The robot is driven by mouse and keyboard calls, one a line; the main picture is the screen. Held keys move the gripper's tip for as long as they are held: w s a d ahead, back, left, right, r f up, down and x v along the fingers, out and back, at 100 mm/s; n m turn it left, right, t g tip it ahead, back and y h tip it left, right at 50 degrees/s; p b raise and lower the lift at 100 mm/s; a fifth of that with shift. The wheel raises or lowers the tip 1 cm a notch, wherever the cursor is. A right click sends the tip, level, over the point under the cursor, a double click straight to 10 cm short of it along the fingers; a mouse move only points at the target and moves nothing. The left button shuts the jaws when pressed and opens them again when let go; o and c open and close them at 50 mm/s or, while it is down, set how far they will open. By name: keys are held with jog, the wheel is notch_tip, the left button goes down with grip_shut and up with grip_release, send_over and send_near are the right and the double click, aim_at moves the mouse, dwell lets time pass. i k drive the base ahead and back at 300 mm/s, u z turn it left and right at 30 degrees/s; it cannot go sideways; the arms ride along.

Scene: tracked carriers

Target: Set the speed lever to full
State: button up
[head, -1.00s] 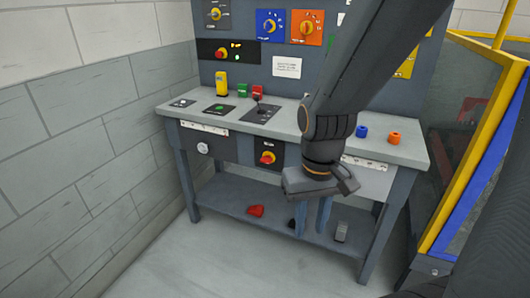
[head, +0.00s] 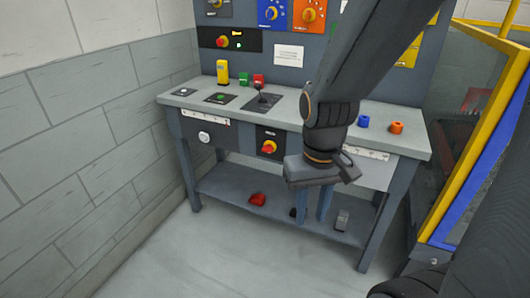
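A small black lever (head: 261,93) stands on a dark plate on the bench top, left of my arm. It looks close to upright, and its markings are too small to read. I cannot tell its exact setting. My gripper (head: 314,207) hangs in front of the bench, lower than the bench top and to the right of the lever. Its two fingers point down and are apart, with nothing seen between them. It does not touch the lever.
The bench (head: 374,144) carries a yellow switch box (head: 222,73), green and red blocks, and blue and orange rings. Loose items lie on the lower shelf (head: 230,188). A yellow-framed fence (head: 470,140) stands right, a block wall left.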

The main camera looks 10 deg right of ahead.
aim_at(257, 86)
jog(key=u, duration=1.7)
jog(key=i, duration=1.1)
jog(key=z, duration=2.3)
